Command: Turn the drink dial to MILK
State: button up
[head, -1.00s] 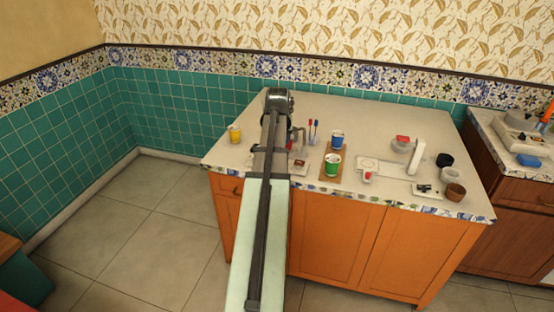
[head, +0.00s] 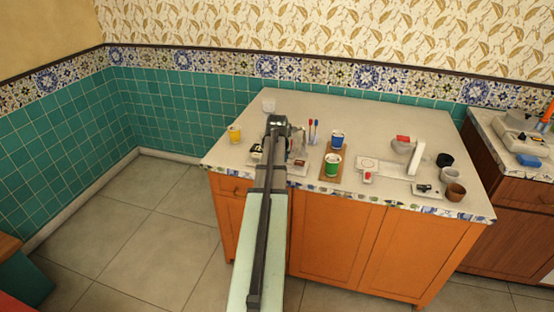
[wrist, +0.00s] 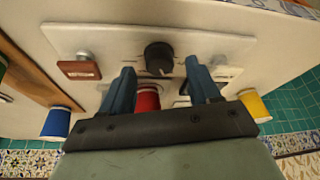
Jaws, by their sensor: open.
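The black round drink dial (wrist: 159,58) sits on a pale plate (wrist: 120,42) in the wrist view, with a light pointer mark on its lower side. My gripper (wrist: 160,67) is open, its two blue fingers apart on either side of the dial's line, tips just below the dial in the picture. I cannot tell whether they touch it. Other labels near the fingers are partly hidden, and I cannot read which is MILK. In the head view my arm hides the dial and fingers.
A red cup (wrist: 147,98) shows between the fingers in the wrist view. A yellow cup (head: 235,134) stands left of my arm; a green cup (head: 332,165) and a blue cup (head: 337,140) stand right.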

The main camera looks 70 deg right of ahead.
jog(key=shift+w+d+f, duration=0.1)
jog(key=shift+d+f, duration=0.15)
jog(key=shift+f, duration=0.45)
jog(key=shift+c, duration=0.2)
jog(key=c, duration=0.9)
jog(key=shift+c, duration=0.2)
jog(key=shift+m, duration=0.3)
jog(key=m+g, duration=0.1)
jog(key=m, duration=0.3)
jog(key=shift+w+g, duration=0.2)
jog(key=shift+g, duration=0.2)
jog(key=shift+d+m+g, duration=0.1)
jog(key=shift+m+g, duration=0.9)
jog(key=shift+m, duration=1.6)
jog(key=shift+y, duration=0.3)
